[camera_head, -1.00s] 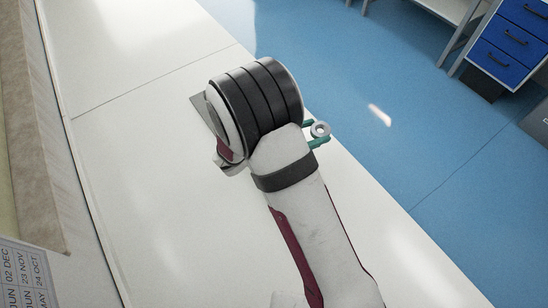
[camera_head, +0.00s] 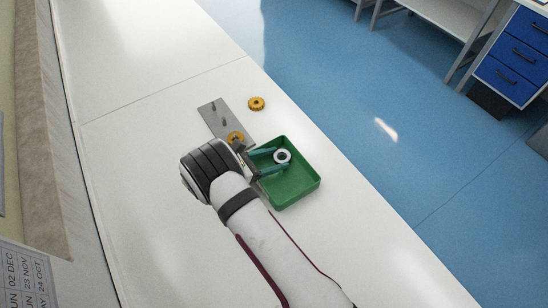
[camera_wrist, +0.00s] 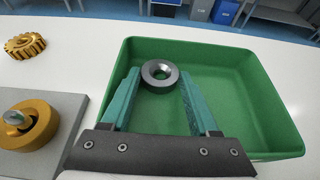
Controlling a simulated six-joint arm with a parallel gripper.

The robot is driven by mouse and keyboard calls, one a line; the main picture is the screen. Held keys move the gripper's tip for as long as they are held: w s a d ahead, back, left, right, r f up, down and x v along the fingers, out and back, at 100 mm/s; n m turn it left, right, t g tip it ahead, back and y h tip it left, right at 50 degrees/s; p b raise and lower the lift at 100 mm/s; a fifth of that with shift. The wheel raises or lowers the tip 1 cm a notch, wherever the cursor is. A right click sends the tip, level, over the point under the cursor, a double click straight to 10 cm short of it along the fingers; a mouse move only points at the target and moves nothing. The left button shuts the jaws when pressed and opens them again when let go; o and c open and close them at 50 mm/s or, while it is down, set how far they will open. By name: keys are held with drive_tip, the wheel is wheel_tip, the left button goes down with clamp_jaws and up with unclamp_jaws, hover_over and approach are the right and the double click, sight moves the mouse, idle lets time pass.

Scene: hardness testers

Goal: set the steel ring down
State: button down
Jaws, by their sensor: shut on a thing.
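The steel ring (camera_head: 282,157) is a small grey ring with a round hole. My gripper (camera_head: 279,160) is shut on it, with the ring between the tips of its two teal fingers. The ring also shows in the wrist view (camera_wrist: 160,73), over the far left part of the green tray (camera_wrist: 262,108). The tray (camera_head: 297,193) is a shallow square box with raised walls. The ring appears to be held above the tray's floor; I cannot tell the exact gap. In the wrist view my fingers (camera_wrist: 159,84) reach over the tray's near side.
Another gear (camera_head: 257,103) lies loose on the white bench. The bench (camera_head: 150,130) is clear at left. Its right edge drops to the blue floor.

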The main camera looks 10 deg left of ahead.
drive_tip(key=shift+c, duration=2.1)
unclamp_jaws()
drive_tip(key=shift+f, duration=0.1)
drive_tip(key=v, duration=1.2)
drive_tip(key=s+d+r+m+g+y, duration=0.1)
drive_tip(key=s+d+r+m+g, duration=0.3)
drive_tip(key=d+r+m, duration=0.5)
drive_tip(key=s+d+r+m+g+y, duration=0.1)
drive_tip(key=d+r+m+g, duration=0.5)
drive_tip(key=d, duration=0.6)
drive_tip(key=s+d+r+m+y, duration=0.2)
drive_tip(key=s+m+y, duration=0.7)
drive_tip(key=s+m, duration=0.7)
drive_tip(key=shift+s+d+r+m, duration=0.15)
drive_tip(key=shift+s+d+m, duration=0.2)
drive_tip(key=shift+d+m, duration=0.35)
